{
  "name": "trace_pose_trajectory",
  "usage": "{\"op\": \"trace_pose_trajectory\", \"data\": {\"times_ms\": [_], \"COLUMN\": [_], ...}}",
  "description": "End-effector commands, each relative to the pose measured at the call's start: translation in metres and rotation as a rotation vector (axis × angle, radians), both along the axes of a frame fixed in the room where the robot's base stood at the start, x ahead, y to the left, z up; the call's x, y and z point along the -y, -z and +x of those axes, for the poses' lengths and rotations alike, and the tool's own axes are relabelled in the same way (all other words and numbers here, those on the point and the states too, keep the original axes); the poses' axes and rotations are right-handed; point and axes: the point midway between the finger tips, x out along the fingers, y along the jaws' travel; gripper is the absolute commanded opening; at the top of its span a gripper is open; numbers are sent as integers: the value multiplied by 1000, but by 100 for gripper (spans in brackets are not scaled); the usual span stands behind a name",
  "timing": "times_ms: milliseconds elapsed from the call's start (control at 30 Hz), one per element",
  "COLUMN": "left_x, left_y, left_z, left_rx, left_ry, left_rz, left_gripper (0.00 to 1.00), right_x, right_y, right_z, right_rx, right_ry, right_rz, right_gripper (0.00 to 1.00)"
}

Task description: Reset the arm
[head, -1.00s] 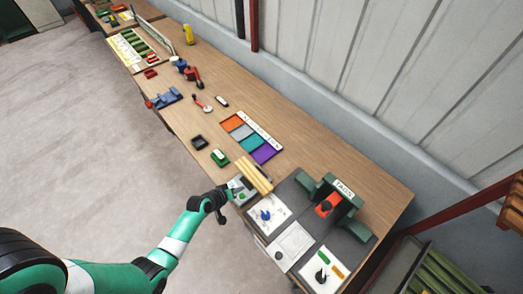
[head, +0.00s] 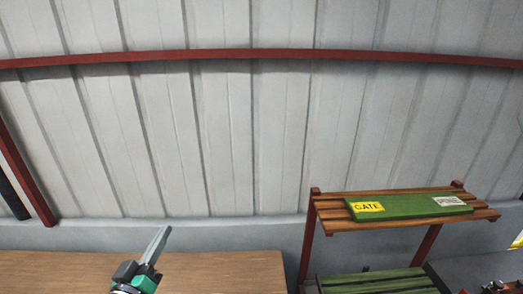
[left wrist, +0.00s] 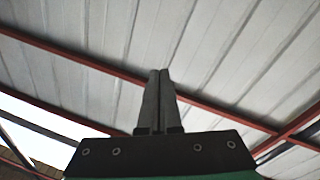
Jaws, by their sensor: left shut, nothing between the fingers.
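My left gripper (head: 158,246) rises from the bottom edge of the head view, in front of the wooden bench (head: 220,268). Its fingers point up and it is empty. In the left wrist view its two grey fingers (left wrist: 158,82) are together with nothing between them. They point toward the metal wall or roof panels (left wrist: 230,45). My right gripper does not show clearly in either view.
A red-framed rack (head: 312,225) with slatted shelves stands to the right of the bench. A green board (head: 408,205) with GATE and a second label lies on its top shelf. A corrugated wall (head: 280,130) with a red beam (head: 270,54) fills the background. The visible bench top is bare.

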Motion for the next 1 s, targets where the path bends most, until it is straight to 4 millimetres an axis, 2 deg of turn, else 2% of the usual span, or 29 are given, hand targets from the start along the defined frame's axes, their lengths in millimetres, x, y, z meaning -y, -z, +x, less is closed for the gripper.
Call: {"op": "trace_pose_trajectory", "data": {"times_ms": [33, 133, 200, 267, 300, 400, 433, 500, 600, 1000], "left_x": [18, 49, 68, 82, 89, 98, 98, 93, 85, 82], "left_y": [-48, -131, -187, -233, -261, -315, -327, -344, -351, -347], "left_z": [-3, -20, -41, -64, -82, -130, -144, -171, -195, -191], "left_rx": [81, 235, 346, 446, 510, 654, 690, 751, 784, 757], "left_ry": [23, 51, 62, 61, 55, 23, 6, -41, -105, -131], "left_rz": [33, 95, 134, 166, 188, 233, 245, 278, 326, 364], "left_gripper": [0, 0, 0, 0, 0, 0, 0, 0, 0, 0], "right_x": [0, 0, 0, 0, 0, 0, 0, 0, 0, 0], "right_y": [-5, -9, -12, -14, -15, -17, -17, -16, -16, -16], "right_z": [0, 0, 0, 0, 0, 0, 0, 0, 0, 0], "right_rx": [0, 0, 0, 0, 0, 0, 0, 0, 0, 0], "right_ry": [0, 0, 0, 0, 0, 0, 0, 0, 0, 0], "right_rz": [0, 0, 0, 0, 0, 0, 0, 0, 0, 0], "right_gripper": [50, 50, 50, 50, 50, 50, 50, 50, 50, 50]}}
